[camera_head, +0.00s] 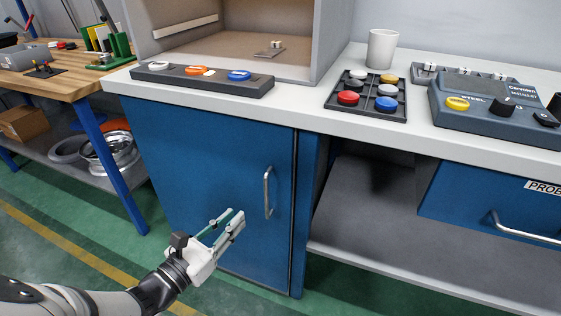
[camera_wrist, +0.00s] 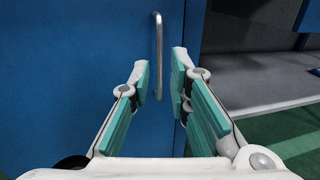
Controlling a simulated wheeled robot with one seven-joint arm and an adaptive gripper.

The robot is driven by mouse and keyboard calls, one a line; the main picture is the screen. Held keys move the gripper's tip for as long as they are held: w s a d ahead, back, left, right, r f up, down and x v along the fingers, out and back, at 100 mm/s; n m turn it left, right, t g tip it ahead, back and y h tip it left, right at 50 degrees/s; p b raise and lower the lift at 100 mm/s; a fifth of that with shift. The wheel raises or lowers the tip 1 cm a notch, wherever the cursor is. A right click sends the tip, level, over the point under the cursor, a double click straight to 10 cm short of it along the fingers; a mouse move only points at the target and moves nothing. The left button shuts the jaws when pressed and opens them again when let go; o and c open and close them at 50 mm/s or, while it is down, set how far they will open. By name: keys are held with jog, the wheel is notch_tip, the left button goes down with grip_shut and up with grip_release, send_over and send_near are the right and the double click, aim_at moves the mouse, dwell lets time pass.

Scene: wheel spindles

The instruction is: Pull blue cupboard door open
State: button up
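The blue cupboard door (camera_head: 200,170) is shut under the left part of the counter. Its upright metal handle (camera_head: 267,192) sits near the door's right edge. My gripper (camera_head: 228,222) is in front of the door, a little left of and below the handle in the head view. In the wrist view my gripper (camera_wrist: 160,75) is open, with its teal finger pads apart and nothing held. The handle (camera_wrist: 158,55) shows between and beyond the fingertips, its lower end level with them. I cannot tell the exact gap between the fingertips and the handle.
An open shelf space (camera_head: 365,205) lies right of the cupboard, then a blue drawer (camera_head: 495,205) with a handle. The counter (camera_head: 305,110) overhangs above. A wooden workbench (camera_head: 70,80) stands at left. Green floor (camera_head: 60,210) before the door looks clear.

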aim_at(265, 187)
jog(key=b+x, duration=0.4)
jog(key=x, duration=0.9)
jog(key=shift+w+d, duration=0.1)
jog(key=shift+w, duration=0.3)
jog(key=shift+c, duration=0.6)
grip_shut()
